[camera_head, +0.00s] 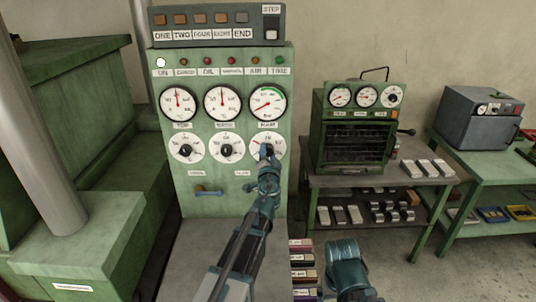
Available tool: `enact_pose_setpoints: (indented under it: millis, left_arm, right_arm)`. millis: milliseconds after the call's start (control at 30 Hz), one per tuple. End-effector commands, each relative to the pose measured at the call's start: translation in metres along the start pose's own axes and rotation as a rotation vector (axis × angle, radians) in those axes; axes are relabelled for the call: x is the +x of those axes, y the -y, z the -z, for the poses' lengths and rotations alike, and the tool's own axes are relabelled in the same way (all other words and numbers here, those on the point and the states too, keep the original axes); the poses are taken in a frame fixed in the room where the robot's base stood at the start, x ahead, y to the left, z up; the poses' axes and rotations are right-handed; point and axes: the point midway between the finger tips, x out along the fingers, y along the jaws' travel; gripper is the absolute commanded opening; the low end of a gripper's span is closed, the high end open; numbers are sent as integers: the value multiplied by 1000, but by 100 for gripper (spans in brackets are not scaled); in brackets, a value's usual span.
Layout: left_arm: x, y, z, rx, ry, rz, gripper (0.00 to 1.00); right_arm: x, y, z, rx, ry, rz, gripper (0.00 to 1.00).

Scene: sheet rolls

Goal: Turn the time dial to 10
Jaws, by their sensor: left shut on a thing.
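A green control panel (236,80) stands in front of me with a row of three white round dials under three gauges. The left dial (186,148) and the middle dial (227,148) each have a black knob and are free. My left gripper (266,153) is shut at the right dial (277,142), on its knob, which it mostly hides. The dial's label and pointer setting are too small and covered to read. My right arm shows only in part at the bottom, right of centre; its fingertips are not in view.
A box with a row of buttons (215,25) tops the panel. To the right, a small green oven (352,130) stands on a table with metal blocks. A grey box (478,113) sits on a green bench. Small labelled boxes (303,262) lie between my arms.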

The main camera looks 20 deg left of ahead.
Motion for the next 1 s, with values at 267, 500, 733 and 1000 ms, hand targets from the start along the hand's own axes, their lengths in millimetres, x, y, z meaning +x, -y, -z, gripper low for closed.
enact_pose_setpoints:
  millis: [267, 500, 733, 1000]
  left_arm:
    - [0, 0, 0, 27, -1, -1, 0]
    - [0, 0, 0, 161, -1, 0, 0]
    - [-1, -1, 0, 371, -1, 0, 0]
    - [-1, -1, 0, 623, -2, 0, 0]
  right_arm:
    - [0, 0, 0, 0, 0, 0, 94]
    - [0, 0, 0, 0, 0, 0, 94]
    - [0, 0, 0, 0, 0, 0, 94]
    - [1, 0, 0, 0, 0, 0, 94]
